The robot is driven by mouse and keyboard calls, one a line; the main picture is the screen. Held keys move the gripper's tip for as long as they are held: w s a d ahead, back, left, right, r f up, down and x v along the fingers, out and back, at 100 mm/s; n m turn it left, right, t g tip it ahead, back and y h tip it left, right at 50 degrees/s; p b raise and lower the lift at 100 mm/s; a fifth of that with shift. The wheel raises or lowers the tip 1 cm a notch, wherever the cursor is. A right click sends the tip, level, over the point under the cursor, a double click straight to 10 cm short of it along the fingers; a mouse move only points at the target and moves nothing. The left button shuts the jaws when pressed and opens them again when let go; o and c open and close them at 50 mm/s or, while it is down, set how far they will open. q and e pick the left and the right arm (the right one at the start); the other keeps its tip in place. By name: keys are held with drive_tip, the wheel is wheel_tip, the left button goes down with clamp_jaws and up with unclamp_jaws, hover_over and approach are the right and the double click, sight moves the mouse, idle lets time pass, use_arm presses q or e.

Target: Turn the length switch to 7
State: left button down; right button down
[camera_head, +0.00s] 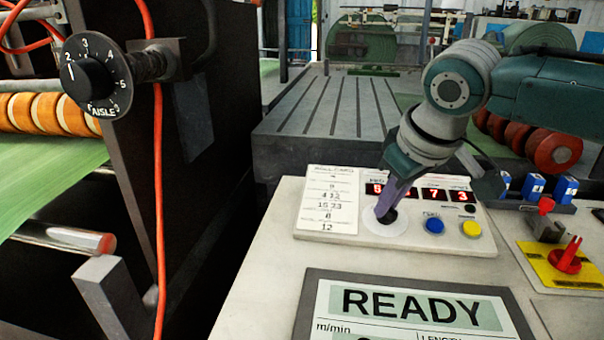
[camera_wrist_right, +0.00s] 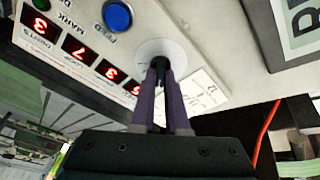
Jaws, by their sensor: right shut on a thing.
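My right gripper (camera_head: 387,212) is shut on a small black knob at the centre of a round white dial (camera_head: 372,229) on the control panel. In the right wrist view the purple fingers (camera_wrist_right: 162,72) close on the black knob (camera_wrist_right: 160,62), over the white dial (camera_wrist_right: 178,50). I cannot read a label or scale on this dial, so I cannot tell whether it is the length switch. Red number displays (camera_head: 432,194) sit behind it, partly hidden by the gripper; a 7 and a 3 show. My left gripper is not in view.
A blue button (camera_head: 434,226) and yellow button (camera_head: 471,229) lie right of the dial. A printed card (camera_head: 329,200) lies left. A READY screen (camera_head: 415,305) is in front. A black AISLE dial (camera_head: 97,80) is far left. A red switch (camera_head: 566,256) stands at right.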

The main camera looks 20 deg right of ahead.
drive_tip(key=m+p, duration=0.2)
drive_tip(key=m+h+p, duration=0.1)
drive_tip(key=m+p, duration=0.1)
drive_tip(key=shift+a+r, duration=0.1)
drive_tip(key=shift+r, duration=0.1)
drive_tip(key=shift+f+m+p, duration=0.1)
drive_tip(key=shift+m+p, duration=0.7)
drive_tip(key=shift+m, duration=0.2)
drive_tip(key=m+h+p, duration=0.1)
drive_tip(key=m, duration=0.1)
drive_tip(key=shift+f+m+g, duration=0.1)
drive_tip(key=shift+m+g, duration=0.2)
drive_tip(key=shift+m, duration=0.1)
drive_tip(key=m, duration=0.3)
drive_tip(key=shift+f+m+h, duration=0.1)
drive_tip(key=shift+m+h, duration=0.2)
drive_tip(key=shift+m+g+h+b, duration=0.3)
drive_tip(key=shift+m+g, duration=0.5)
drive_tip(key=shift+m, duration=1.8)
drive_tip(key=c, duration=0.9)
unclamp_jaws()
